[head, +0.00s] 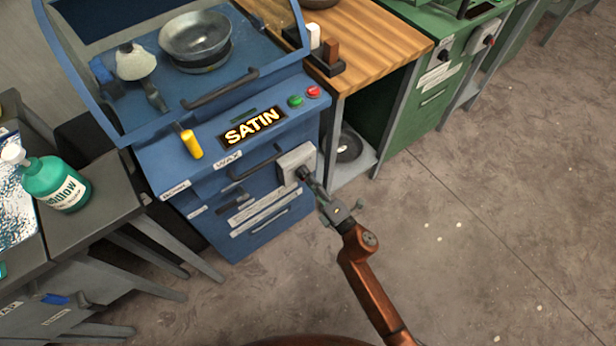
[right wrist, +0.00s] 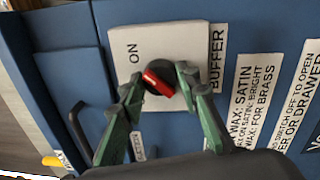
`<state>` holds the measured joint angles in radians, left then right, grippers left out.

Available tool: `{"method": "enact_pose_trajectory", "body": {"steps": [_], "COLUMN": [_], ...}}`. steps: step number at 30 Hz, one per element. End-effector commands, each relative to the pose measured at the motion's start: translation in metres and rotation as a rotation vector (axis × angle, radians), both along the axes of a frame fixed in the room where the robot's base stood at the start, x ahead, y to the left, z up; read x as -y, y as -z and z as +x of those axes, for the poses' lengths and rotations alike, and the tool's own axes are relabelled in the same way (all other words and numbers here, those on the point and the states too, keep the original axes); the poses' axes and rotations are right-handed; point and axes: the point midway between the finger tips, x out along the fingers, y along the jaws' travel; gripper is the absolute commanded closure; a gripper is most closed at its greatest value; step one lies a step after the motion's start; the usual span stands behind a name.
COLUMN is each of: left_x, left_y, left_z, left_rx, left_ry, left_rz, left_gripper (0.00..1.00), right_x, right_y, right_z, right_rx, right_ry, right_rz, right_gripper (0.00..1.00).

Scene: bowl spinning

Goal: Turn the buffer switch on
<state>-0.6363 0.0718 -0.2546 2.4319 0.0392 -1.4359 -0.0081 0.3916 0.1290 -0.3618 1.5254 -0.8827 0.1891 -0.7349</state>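The buffer switch is a red knob (right wrist: 158,82) on a black round dial. Its light box (right wrist: 122,46) is fixed to the blue cabinet, with "ON" at the left and a "BUFFER" label at the right. The knob sits tilted. In the head view the box (head: 297,158) is on the cabinet's right front; the knob is largely hidden by my right gripper (head: 308,178). In the right wrist view my right gripper (right wrist: 160,84) has its green fingertips apart, one on each side of the dial. Contact with it is unclear. My left gripper is not in view.
The blue machine holds a metal bowl (head: 196,36), a lit "SATIN" sign (head: 252,128), green (head: 296,101) and red (head: 313,92) buttons and a yellow handle (head: 192,144). A drawer handle is just left of the switch. A green bottle (head: 55,183) stands left. The floor at right is clear.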

Motion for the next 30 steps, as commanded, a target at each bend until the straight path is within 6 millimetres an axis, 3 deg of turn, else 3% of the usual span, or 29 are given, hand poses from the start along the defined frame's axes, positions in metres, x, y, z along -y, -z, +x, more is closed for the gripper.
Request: {"method": "enact_pose_trajectory", "body": {"steps": [7,17,22,30], "left_x": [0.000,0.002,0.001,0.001], "left_y": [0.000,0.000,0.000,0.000], "left_z": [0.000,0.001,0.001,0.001], "left_rx": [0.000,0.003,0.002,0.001], "left_ry": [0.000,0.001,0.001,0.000], "left_rz": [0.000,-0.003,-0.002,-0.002], "left_gripper": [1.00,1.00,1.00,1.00], "right_x": [0.001,0.002,0.015,0.048], "right_y": [0.001,0.001,0.003,0.007], "right_z": [0.000,-0.002,-0.019,-0.065], "right_rx": [-0.002,0.000,-0.002,-0.004], "right_ry": [0.001,0.000,0.001,0.003], "right_rz": [-0.001,-0.001,-0.003,-0.001], "right_gripper": [0.53,0.52,0.52,0.52]}}
